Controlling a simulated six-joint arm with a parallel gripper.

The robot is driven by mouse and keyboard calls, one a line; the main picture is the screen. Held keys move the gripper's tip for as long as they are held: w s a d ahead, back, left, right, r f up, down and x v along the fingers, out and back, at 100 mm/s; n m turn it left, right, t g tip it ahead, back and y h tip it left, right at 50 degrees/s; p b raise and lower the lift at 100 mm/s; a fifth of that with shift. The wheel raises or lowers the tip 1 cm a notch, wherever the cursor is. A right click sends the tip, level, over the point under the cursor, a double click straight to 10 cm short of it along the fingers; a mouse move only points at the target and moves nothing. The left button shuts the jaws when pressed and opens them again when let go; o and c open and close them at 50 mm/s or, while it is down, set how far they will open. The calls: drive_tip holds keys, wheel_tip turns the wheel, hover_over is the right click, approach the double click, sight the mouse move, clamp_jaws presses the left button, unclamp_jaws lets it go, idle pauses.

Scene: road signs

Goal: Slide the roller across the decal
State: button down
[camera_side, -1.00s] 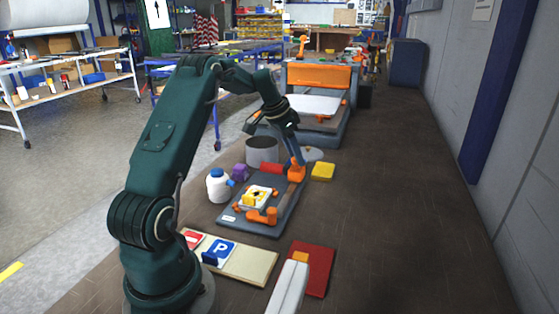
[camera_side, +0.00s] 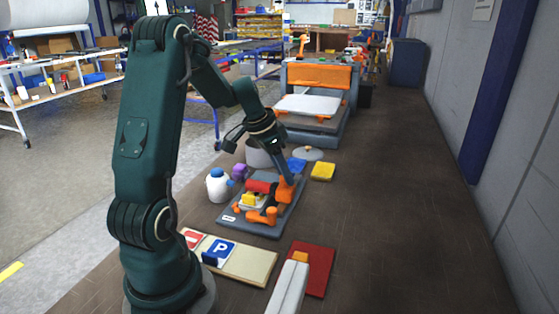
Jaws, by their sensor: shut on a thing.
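The roller has a red drum (camera_side: 259,186) and an orange handle (camera_side: 286,191). My gripper (camera_side: 287,179) is shut on the handle; its fingertips are partly hidden against it. The drum lies over the far part of a small sign with a yellow and white decal (camera_side: 250,199), on a dark grey board (camera_side: 259,229). The drum hides the sign's far part. I cannot tell whether the drum touches the decal. Orange clamps (camera_side: 263,216) sit on the board beside the sign.
A white jar with a blue lid (camera_side: 218,185) and a purple block (camera_side: 239,172) stand left of the board. A blue cloth-like thing (camera_side: 297,165) and a yellow pad (camera_side: 323,172) lie behind it. A cream board with signs (camera_side: 250,264) lies in front.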

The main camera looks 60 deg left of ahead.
drive_tip(key=shift+s+d+r, duration=0.1)
drive_tip(key=shift+s+d, duration=1.2)
drive_tip(key=shift+d, duration=0.1)
drive_tip(key=c, duration=0.5)
unclamp_jaws()
drive_tip(key=v, duration=0.5)
